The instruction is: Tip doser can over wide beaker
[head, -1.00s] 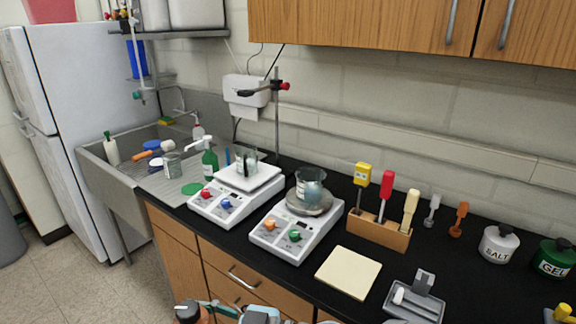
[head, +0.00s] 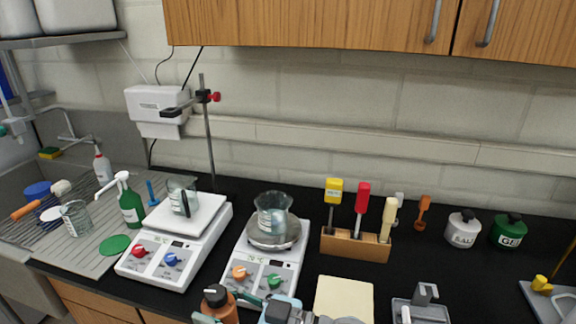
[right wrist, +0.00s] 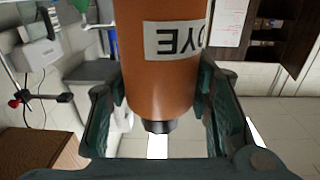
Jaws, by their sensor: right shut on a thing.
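An orange-brown can (head: 219,308) with a dark cap stands upright at the bottom edge of the head view. The right wrist view shows the can (right wrist: 160,65) with a pale DYE label. My right gripper (right wrist: 162,88) is shut around its body, a finger on each side. A glass beaker (head: 273,213) with pale contents sits on the round plate of the middle white device, behind the can. Another beaker (head: 182,190) with a dark stick in it stands on the left device. My left gripper is not in view.
A wooden block (head: 356,244) holds yellow, red and cream handled tools. SALT (head: 462,231) and GEL (head: 508,232) pots stand at right. A cream pad (head: 344,300) lies in front. A stand (head: 208,140) rises behind the devices.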

